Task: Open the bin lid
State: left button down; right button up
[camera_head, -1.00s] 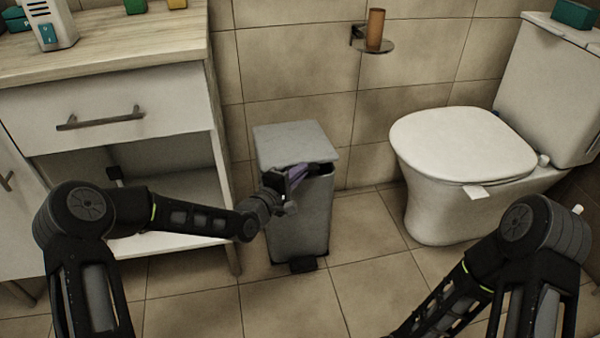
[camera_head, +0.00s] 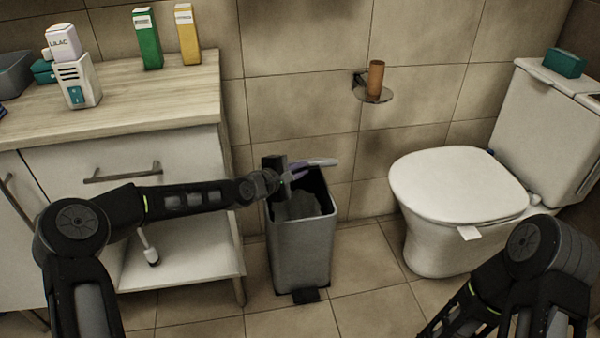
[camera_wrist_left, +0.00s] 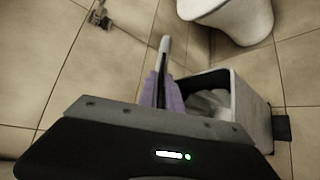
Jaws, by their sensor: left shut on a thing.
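The grey bin (camera_head: 302,252) stands on the floor between the cabinet and the toilet, with its dark opening showing. Its lid (camera_head: 321,162) is raised, seen nearly edge-on above the back of the bin. My left gripper (camera_head: 296,171) is at the lid, above the bin's opening, with purple fingers shut on the lid. In the left wrist view the purple fingers (camera_wrist_left: 162,93) sit on both sides of the thin lid (camera_wrist_left: 164,48), and the open bin (camera_wrist_left: 240,106) with something pale inside is beside them. My right gripper is out of view.
The cabinet (camera_head: 85,165) with a wooden top stands left of the bin, its open shelf below. The toilet (camera_head: 455,195) stands to the right. A wall holder with a brown cylinder (camera_head: 375,78) is above and behind the bin. Floor in front is clear.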

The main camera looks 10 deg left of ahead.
pick_arm(q)
jog(key=shift+a, duration=0.1)
jog(key=c, duration=1.6)
grip_release()
jog(key=p+v, duration=0.1)
jog(key=v, duration=0.6)
jog(key=shift+s+a+r+p, duration=0.1)
jog(key=shift+s+p, duration=0.2)
jog(key=shift+p, duration=0.05)
